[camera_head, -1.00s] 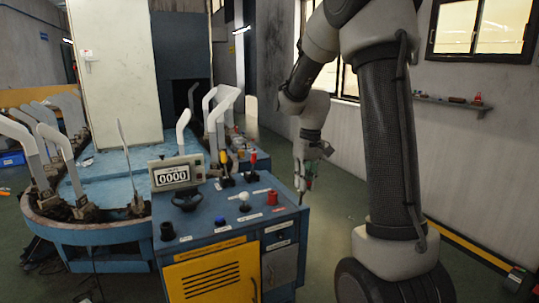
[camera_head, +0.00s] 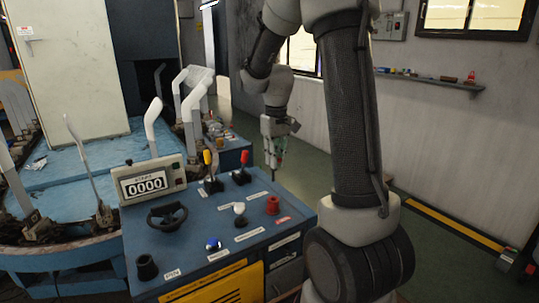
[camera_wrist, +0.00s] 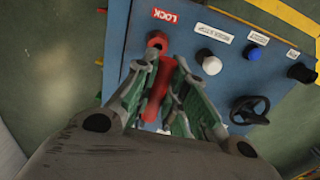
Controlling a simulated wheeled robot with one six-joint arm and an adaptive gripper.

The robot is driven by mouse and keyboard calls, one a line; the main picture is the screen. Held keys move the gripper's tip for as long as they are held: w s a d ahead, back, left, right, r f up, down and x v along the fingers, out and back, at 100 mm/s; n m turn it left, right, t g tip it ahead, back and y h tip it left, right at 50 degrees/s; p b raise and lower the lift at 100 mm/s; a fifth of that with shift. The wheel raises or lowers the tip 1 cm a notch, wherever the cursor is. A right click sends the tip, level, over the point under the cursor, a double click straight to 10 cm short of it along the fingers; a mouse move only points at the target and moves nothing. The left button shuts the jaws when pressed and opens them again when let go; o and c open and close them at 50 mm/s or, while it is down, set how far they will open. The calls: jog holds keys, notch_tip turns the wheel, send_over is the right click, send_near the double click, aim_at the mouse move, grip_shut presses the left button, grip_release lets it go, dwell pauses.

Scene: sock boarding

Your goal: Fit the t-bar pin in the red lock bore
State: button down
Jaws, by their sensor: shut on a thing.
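The red lock bore (camera_head: 272,205) is a short red collar on the blue console top, near its right edge. It also shows in the wrist view (camera_wrist: 157,41), beside the red LOCK label. My gripper (camera_head: 272,150) points down above and behind the bore in the head view, apart from it. In the wrist view its green-padded fingers (camera_wrist: 167,78) are closed around a red bar (camera_wrist: 157,95), which appears to be the t-bar pin. In the head view a thin dark tip hangs below the fingers. The pin's lower end is hard to make out.
On the console (camera_head: 190,235) stand a white button (camera_head: 239,208), a blue button (camera_head: 213,244), a black handwheel (camera_head: 167,216), a yellow lever (camera_head: 208,158) and a red lever (camera_head: 244,158). A counter (camera_head: 146,184) stands at its back left. Open floor lies right of the console.

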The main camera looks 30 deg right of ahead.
jog(key=shift+s, duration=0.1)
send_over(275, 201)
jog(key=shift+f, duration=2.9)
jog(key=shift+f, duration=2.8)
jog(key=c, duration=1.4)
grip_release()
jog(key=shift+r, duration=0.1)
notch_tip(275, 201, up, 12)
jog(key=shift+d+f, duration=0.1)
